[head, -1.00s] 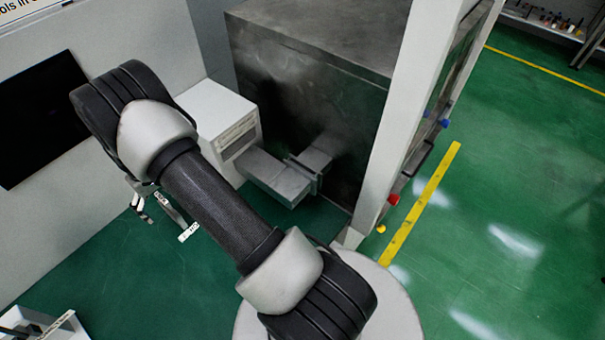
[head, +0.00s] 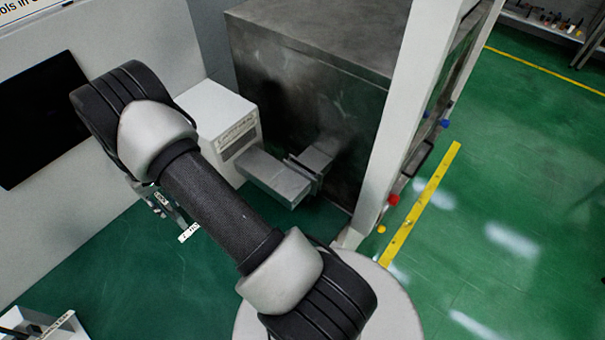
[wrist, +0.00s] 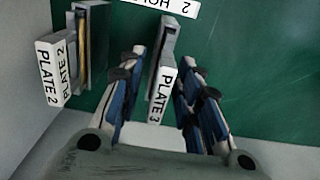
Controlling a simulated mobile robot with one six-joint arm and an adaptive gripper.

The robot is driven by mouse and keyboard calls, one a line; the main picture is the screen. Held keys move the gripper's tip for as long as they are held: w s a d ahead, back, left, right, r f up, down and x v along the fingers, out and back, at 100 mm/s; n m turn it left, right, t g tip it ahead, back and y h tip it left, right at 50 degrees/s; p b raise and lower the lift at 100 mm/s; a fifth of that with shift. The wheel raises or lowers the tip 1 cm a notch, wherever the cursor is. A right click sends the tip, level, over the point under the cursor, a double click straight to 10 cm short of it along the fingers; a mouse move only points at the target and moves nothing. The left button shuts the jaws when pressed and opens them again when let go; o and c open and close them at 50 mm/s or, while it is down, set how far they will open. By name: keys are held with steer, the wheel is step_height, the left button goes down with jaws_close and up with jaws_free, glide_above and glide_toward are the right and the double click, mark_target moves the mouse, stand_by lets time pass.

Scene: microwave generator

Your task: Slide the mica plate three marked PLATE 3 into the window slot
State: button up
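In the wrist view, the white label marked PLATE 3 (wrist: 161,96) stands on a narrow grey piece between the two fingers of my gripper (wrist: 163,62). The fingers are apart, with green floor showing on both sides of the piece, so the gripper is open around it. The plate itself is hard to tell from its grey holder. In the head view my gripper (head: 158,204) is mostly hidden behind my arm. A grey waveguide with a flange (head: 304,172) juts from the dark metal box; I cannot make out the window slot in it.
A holder with labels marked PLATE 2 (wrist: 50,72) stands left of my gripper, with a tan edge in it. In the head view, a white box (head: 222,115) adjoins the waveguide, and a white post (head: 402,120) stands right.

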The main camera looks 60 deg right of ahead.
jaws_close()
stand_by(0.3)
steer(key=shift+r, duration=0.2)
steer(key=shift+r+p, duration=1.5)
steer(key=shift+r, duration=1.35)
